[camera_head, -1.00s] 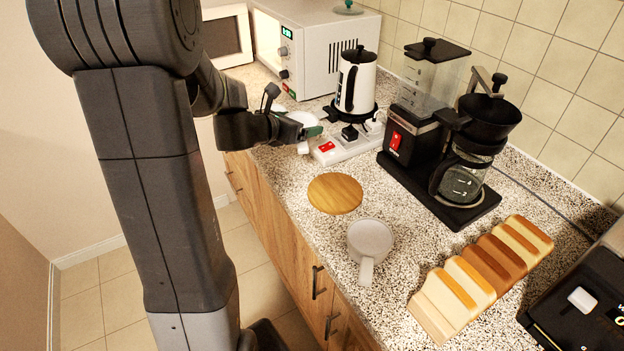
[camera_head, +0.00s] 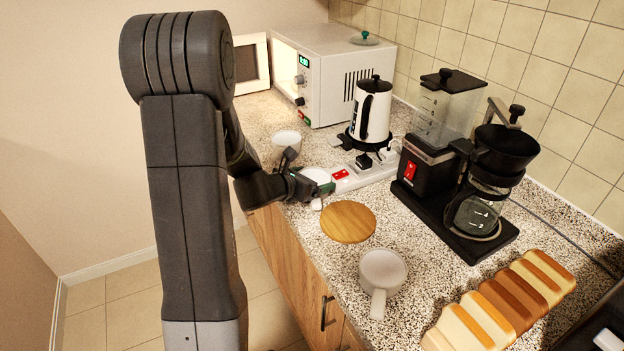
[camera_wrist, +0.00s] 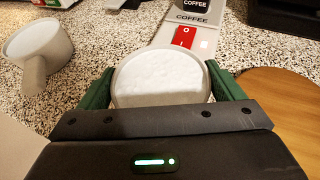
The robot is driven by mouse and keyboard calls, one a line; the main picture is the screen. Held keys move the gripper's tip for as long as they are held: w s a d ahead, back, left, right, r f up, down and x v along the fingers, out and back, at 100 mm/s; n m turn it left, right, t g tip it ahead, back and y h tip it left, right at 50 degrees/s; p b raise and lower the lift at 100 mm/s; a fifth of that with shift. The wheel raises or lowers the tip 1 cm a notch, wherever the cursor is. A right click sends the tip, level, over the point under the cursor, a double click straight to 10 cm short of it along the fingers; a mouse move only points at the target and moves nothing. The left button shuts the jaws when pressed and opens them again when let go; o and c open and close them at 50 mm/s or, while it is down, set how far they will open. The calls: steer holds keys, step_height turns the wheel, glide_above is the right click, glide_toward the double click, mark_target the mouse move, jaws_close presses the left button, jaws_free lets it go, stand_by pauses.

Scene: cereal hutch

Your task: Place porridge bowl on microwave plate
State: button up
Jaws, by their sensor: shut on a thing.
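My gripper (camera_head: 322,188) is shut on a round white bowl (camera_head: 316,174) over the counter, just beyond the wooden board. The wrist view shows the bowl (camera_wrist: 162,78) filled with a smooth white content, with a green finger at each side. I cannot tell whether its base touches the counter. The white microwave (camera_head: 335,75) stands at the back with its door (camera_head: 250,65) swung open to the left and its inside lit. The microwave plate cannot be made out.
A white handled cup (camera_head: 286,141) stands between gripper and microwave. A kettle (camera_head: 372,112) on its base, a power strip (camera_head: 368,174) and a coffee machine (camera_head: 455,185) line the right. The round wooden board (camera_head: 348,222), a white mug (camera_head: 383,270) and bread slices (camera_head: 505,305) are nearer.

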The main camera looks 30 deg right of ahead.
steer(key=shift+f, duration=0.15)
steer(key=o, duration=1.1)
